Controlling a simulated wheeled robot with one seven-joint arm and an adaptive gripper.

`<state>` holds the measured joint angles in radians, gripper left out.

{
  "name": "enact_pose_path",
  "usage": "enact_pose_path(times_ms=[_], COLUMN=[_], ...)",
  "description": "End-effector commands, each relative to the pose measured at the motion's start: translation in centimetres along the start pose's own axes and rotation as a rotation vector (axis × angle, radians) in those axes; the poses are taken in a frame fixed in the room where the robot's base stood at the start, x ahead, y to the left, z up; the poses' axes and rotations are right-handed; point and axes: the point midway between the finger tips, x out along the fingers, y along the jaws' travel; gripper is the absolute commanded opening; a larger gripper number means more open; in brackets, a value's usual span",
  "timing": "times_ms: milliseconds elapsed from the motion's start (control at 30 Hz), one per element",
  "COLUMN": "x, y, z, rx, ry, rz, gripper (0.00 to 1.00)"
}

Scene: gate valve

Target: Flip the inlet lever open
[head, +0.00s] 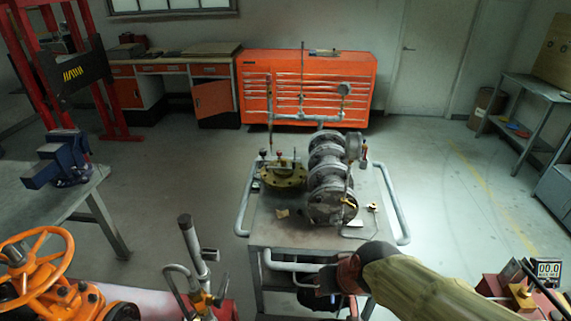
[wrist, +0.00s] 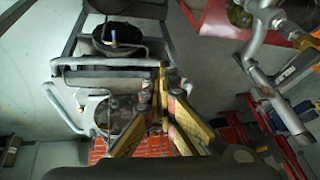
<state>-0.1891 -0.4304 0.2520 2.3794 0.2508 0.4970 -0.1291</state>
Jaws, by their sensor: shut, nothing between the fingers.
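I cannot clearly single out the inlet lever in either view. A grey metal pipe assembly (head: 193,245) stands upright at the lower left of the head view, with brass and red fittings (head: 204,300) at its base. The same assembly (wrist: 265,50) shows at the upper right of the wrist view, with a brass fitting (wrist: 240,14) at the top edge. My gripper (wrist: 160,78) is shut and empty, its yellow and black fingers meeting in mid-picture, apart from that pipe. In the head view my arm reaches in from the lower right; the fingertips are hard to make out.
A cart (head: 265,232) with flanged parts (head: 330,180) and side rails stands just beyond my arm. An orange handwheel (head: 30,262) is at the lower left. A blue vise (head: 62,160) sits on the left bench. A digital display (head: 548,269) is at the lower right.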

Motion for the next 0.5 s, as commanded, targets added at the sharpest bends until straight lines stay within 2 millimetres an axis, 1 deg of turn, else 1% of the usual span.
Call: enact_pose_path(times_ms=[33,100,200,333,400,500], x=[-2.4,-5.4,-9.1,-12.2,-13.2,-13.8], y=[1.2,2.6,4.5,6.3,6.8,7.2], z=[0.2,1.3,3.1,5.2,6.0,6.6], rx=[0.008,0.017,0.034,0.058,0.067,0.074], ry=[0.025,0.035,0.047,0.054,0.055,0.055], rz=[0.019,0.053,0.106,0.166,0.186,0.202], gripper=[0.0,0.0,0.0,0.0,0.0,0.0])
